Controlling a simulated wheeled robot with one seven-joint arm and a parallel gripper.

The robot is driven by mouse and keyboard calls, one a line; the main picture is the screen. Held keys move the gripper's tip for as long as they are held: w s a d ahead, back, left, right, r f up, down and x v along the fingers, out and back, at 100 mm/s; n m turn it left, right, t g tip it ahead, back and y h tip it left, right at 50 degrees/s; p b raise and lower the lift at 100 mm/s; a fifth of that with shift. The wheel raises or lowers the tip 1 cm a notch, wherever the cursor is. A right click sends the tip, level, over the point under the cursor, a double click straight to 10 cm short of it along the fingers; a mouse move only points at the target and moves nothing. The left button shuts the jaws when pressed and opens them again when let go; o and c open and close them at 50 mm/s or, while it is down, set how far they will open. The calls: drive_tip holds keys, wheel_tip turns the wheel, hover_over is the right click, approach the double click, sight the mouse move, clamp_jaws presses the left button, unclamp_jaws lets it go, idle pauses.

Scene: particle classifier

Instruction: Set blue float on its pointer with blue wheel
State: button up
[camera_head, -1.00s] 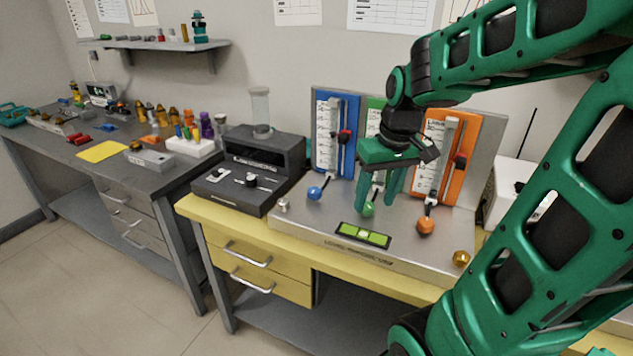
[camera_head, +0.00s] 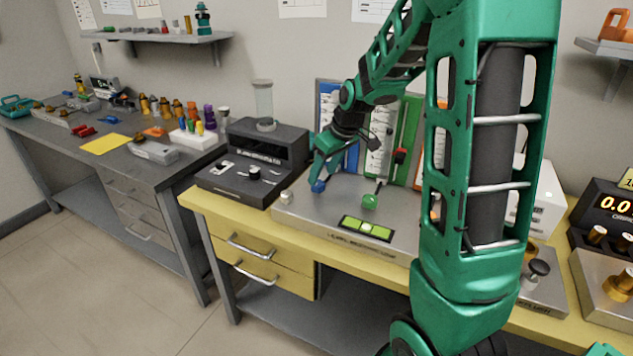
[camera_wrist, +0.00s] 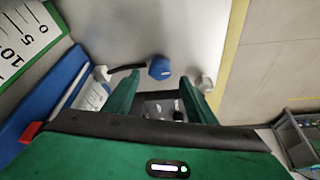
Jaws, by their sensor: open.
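The blue wheel (camera_head: 318,187) sits on the grey steel top, in front of the blue panel (camera_head: 352,159). My gripper (camera_head: 319,177) is over it with the fingers pointing down. In the wrist view, the blue wheel (camera_wrist: 160,68) lies between the lines of my open fingers (camera_wrist: 158,82), at or just beyond the tips; I cannot tell whether they touch it. A dark rod runs from the wheel towards the blue panel (camera_wrist: 52,93). A red piece (camera_wrist: 32,131) shows beside that panel. My arm hides most of the panel, with its float and pointer, in the head view.
The green wheel (camera_head: 370,201) and green panel (camera_head: 408,135) stand to the right. A silver knob (camera_head: 287,197) is close on the left, beside a dark machine (camera_head: 255,150). My arm covers most of the orange station.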

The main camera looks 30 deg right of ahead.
sight(318, 183)
drive_tip(key=shift+x, duration=2.05)
drive_tip(key=c, duration=1)
drive_tip(key=shift+n+y, duration=0.3)
drive_tip(key=shift+n, duration=0.4)
drive_tip(key=shift+c, duration=0.2)
drive_tip(key=o, duration=1)
drive_tip(key=shift+o, duration=0.2)
